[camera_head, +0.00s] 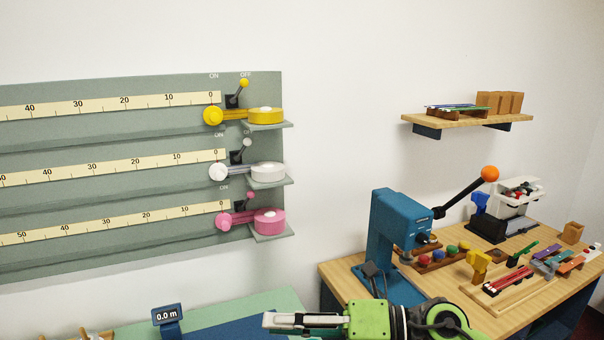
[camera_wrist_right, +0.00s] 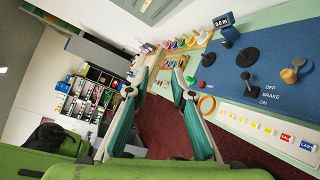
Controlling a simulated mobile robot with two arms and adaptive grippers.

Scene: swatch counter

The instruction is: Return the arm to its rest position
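My right arm shows at the bottom of the head view, with green and black links. Its gripper (camera_head: 284,321) points left, in front of the green-and-blue counter (camera_head: 228,308). In the right wrist view the two fingers of this gripper (camera_wrist_right: 157,86) stand apart, with nothing held between them. Dark red floor shows between and beyond them. My left gripper is in neither view.
A blue press (camera_head: 394,232) with an orange-knobbed lever stands on the wooden bench (camera_head: 455,297), close behind my right arm. A display (camera_head: 167,315) reads 0.0 m. The grey wall panel (camera_head: 120,155) holds three scales and tape rolls. The bench's right side holds several small tools.

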